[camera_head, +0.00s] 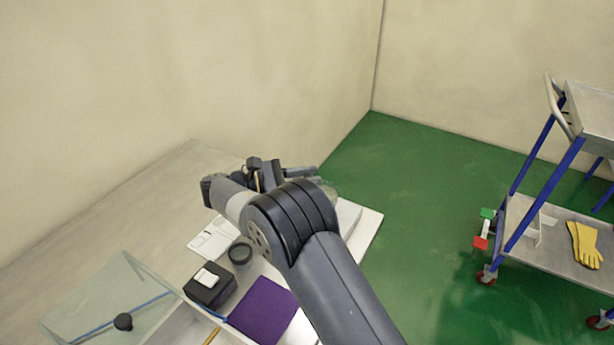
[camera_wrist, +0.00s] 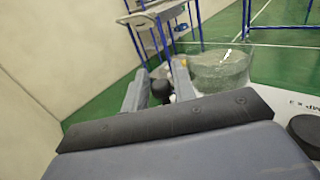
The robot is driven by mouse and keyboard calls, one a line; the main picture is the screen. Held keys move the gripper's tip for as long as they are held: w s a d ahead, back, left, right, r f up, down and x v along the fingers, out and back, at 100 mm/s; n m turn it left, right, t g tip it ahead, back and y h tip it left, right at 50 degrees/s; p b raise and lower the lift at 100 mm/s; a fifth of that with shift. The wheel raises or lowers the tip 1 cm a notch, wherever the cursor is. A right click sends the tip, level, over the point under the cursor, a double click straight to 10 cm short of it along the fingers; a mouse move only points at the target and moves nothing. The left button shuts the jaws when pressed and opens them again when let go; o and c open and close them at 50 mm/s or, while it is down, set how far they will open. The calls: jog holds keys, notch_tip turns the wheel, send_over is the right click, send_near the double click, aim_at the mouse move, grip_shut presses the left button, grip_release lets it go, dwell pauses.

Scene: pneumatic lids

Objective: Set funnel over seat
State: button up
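My gripper (camera_head: 262,178) is raised at the far end of the white-topped bench, largely hidden behind my own wrist in the head view. In the wrist view its two fingers (camera_wrist: 160,80) stand apart, with a small dark rounded thing (camera_wrist: 162,91) showing between them; I cannot tell whether they touch it. A clear, round, glass-like vessel (camera_wrist: 220,70) stands just right of the fingers, and its edge shows behind my arm in the head view (camera_head: 328,190). A dark round ring (camera_head: 240,253) lies on the bench. I cannot tell for sure which thing is the funnel or the seat.
A black box with a white top (camera_head: 209,287), a purple panel (camera_head: 263,309) and a white card (camera_head: 213,239) lie on the bench. A clear sheet with a dark knob (camera_head: 123,321) is at lower left. A blue-framed cart (camera_head: 545,180) stands right on open green floor.

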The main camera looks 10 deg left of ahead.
jog(key=shift+r, duration=0.1)
notch_tip(320, 180, up, 10)
jog(key=shift+f, duration=0.1)
dwell(0.5)
notch_tip(320, 180, down, 10)
jog(key=shift+f, duration=0.1)
jog(key=shift+t+b, duration=0.3)
jog(key=shift+b, duration=0.05)
jog(key=shift+w, duration=0.1)
jog(key=shift+r+p, duration=0.2)
jog(key=shift+p, duration=0.15)
